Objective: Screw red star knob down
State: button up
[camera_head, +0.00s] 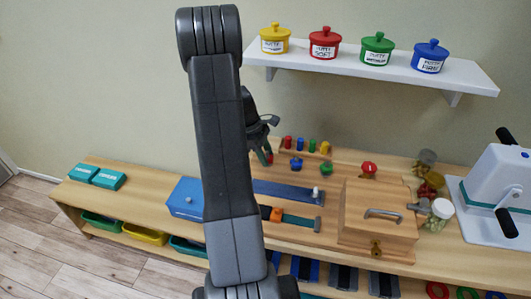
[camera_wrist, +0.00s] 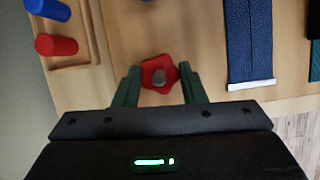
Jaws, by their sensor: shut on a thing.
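The red star knob (camera_wrist: 159,73) shows in the wrist view with a grey round centre, above the wooden bench top. My gripper (camera_wrist: 160,88) has its two dark green fingers on either side of the knob, shut on it. In the head view my gripper (camera_head: 266,157) is low over the bench, just right of my arm, with a bit of red between the fingers. My arm hides part of the bench there. How far the knob sits down its stud cannot be told.
Coloured pegs (camera_head: 313,146) stand in a rack behind my gripper. A blue knob (camera_head: 296,164), a green knob (camera_head: 326,169) and another red knob (camera_head: 369,168) stand to the right. A blue strap (camera_head: 285,190) lies in front. A wooden box (camera_head: 375,236) stands farther right.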

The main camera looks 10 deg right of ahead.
jog(key=shift+w+d+r+m+g+y+p, duration=0.1)
jog(key=shift+m+g+y+p, duration=0.2)
jog(key=shift+m, duration=0.8)
jog(key=shift+w+m+g+y+p, duration=0.15)
jog(key=shift+m+g, duration=0.25)
jog(key=shift+m, duration=0.7)
jog(key=o, duration=1)
jog(key=shift+s, duration=0.1)
jog(key=shift+w+r, duration=0.2)
jog(key=shift+r, duration=0.2)
jog(key=r, duration=0.1)
jog(key=w+a+r, duration=0.1)
jog(key=w+a+r+b, duration=0.1)
jog(key=shift+r, duration=0.35)
jog(key=w+a+b, duration=0.1)
jog(key=w+a, duration=0.6)
jog(key=w, duration=0.1)
jog(key=shift+w, duration=0.15)
